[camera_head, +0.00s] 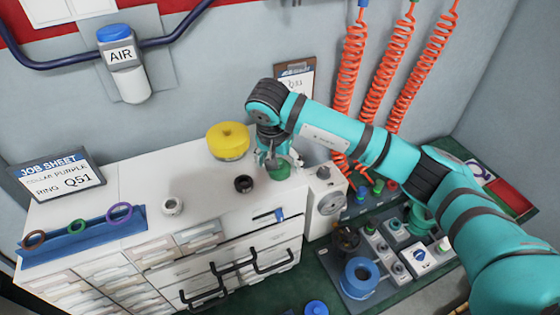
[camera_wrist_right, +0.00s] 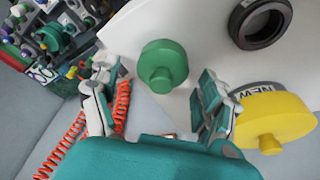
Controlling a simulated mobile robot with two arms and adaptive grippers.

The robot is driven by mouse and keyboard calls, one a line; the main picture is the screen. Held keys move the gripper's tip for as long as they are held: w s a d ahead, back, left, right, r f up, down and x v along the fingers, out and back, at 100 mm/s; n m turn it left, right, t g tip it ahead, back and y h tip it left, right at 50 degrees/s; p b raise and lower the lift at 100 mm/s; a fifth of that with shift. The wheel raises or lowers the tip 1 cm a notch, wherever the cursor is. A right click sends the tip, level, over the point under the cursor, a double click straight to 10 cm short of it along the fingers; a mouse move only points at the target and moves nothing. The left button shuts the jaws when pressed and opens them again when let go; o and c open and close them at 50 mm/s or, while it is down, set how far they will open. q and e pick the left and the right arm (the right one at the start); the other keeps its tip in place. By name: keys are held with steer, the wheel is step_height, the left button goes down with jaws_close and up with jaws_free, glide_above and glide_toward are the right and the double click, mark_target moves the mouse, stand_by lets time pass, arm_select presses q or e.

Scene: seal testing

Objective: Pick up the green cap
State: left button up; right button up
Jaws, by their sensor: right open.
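The green cap (camera_head: 280,170) stands on the white cabinet top, near its right end. In the right wrist view the green cap (camera_wrist_right: 163,66) shows as a round disc with a raised knob. My right gripper (camera_head: 268,160) points down close above and beside the cap in the head view. In the right wrist view its two fingers (camera_wrist_right: 155,92) are spread apart, with the cap beyond them and nothing between the pads. I cannot tell whether a finger touches the cap. My left gripper is not in view.
A yellow capped part (camera_head: 228,141) stands close left of the right gripper, with a black ring (camera_head: 244,184) nearby. A white ring (camera_head: 172,206) and a blue rack (camera_head: 85,240) are farther left. A grey box (camera_head: 325,203) stands right of the cabinet.

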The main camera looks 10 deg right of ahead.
steer(key=c, duration=0.9)
steer(key=shift+c, duration=0.2)
